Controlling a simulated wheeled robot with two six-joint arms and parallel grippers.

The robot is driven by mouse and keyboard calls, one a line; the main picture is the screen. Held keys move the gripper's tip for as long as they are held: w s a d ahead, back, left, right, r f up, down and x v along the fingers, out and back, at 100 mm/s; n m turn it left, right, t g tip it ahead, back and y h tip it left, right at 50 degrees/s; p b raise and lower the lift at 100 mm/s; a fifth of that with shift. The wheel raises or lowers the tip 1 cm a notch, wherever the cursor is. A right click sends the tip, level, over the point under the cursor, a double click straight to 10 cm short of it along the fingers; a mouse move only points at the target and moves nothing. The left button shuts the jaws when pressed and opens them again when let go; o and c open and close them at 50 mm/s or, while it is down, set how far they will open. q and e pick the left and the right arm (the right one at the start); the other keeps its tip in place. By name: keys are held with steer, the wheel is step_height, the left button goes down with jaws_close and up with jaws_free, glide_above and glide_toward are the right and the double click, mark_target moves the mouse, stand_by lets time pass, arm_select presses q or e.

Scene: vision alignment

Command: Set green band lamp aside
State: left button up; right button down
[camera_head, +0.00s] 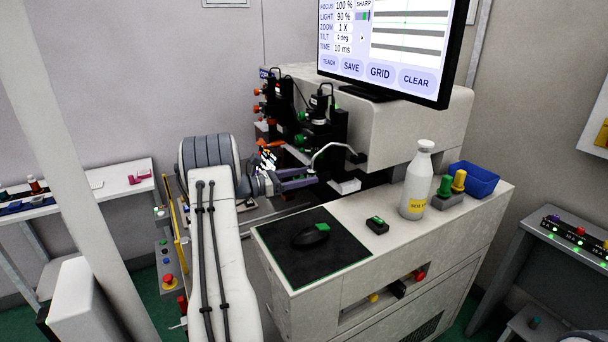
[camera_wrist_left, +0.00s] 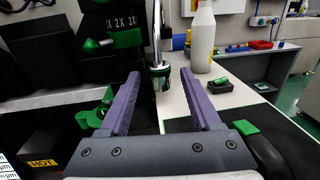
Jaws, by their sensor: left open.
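A thin chrome gooseneck lamp (camera_head: 331,146) bends out from a dark mount on the machine's front. In the left wrist view its shiny cylindrical head (camera_wrist_left: 160,76) hangs down, with a dark band that I cannot clearly read as green. My left gripper (camera_head: 310,177) is open, with its purple fingers pointing at the lamp. In the left wrist view the lamp head stands between the lines of the two fingers (camera_wrist_left: 161,88), near their tips. I cannot tell whether it is touched. My right gripper is not in view.
A white bottle (camera_head: 416,185), a small black box with a green button (camera_head: 377,225) and a blue bin (camera_head: 474,180) stand on the bench. A black mat (camera_head: 335,262) holds a mouse (camera_head: 310,236). The monitor (camera_head: 392,45) overhangs above. Black stages (camera_head: 322,130) stand behind the lamp.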

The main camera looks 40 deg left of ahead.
arm_select(q)
jaws_close()
stand_by(1.5)
